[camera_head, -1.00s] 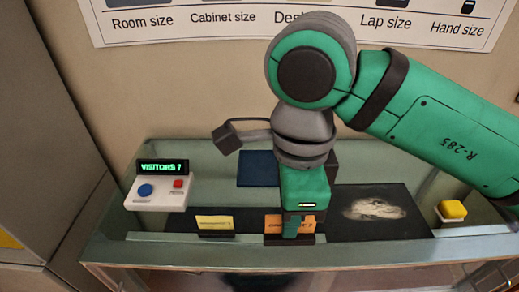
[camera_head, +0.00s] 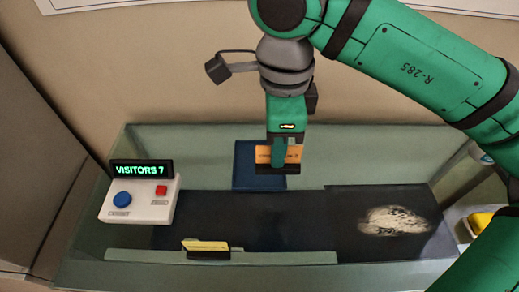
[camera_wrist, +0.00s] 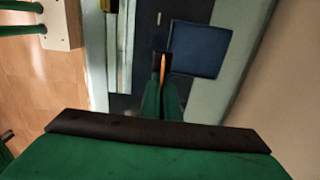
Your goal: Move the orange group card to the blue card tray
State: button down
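The orange group card (camera_head: 264,154) is upright in a dark base, held in my gripper (camera_head: 279,160). The green fingers are shut on it and cover its middle, so its text is mostly hidden. In the wrist view the card (camera_wrist: 163,63) shows edge-on between the fingertips (camera_wrist: 162,82). The blue card tray (camera_head: 245,182) lies flat at the back of the glass case top. In the head view the card overlaps the tray's right part; in the wrist view it is beside the tray's left edge (camera_wrist: 200,50). Its exact height above is hard to tell.
A yellow card (camera_head: 205,246) in a dark holder stands at the front of the dark mat (camera_head: 290,220). A counter box (camera_head: 140,200) reading "VISITORS 7" is at left. A pale fossil-like piece (camera_head: 395,220) and a yellow button (camera_head: 480,223) are at right.

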jog(key=w+a+f, duration=0.1)
jog(key=w+f, duration=0.1)
jog(key=w, duration=0.1)
jog(key=w+a+f, duration=0.1)
jog(key=w+f, duration=0.1)
jog(key=f, duration=0.1)
jog(key=w+a+f, duration=0.1)
jog(key=w+f, duration=0.1)
jog(key=w, duration=0.1)
jog(key=shift+w+a+f, duration=0.1)
jog(key=shift+w+f, duration=0.4)
jog(key=shift+f, duration=1.5)
jog(key=shift+f, duration=0.15)
jog(key=c, duration=2.2)
grip_release()
jog(key=shift+o, duration=0.9)
jog(key=shift+a, duration=0.1)
jog(key=shift+s, duration=0.1)
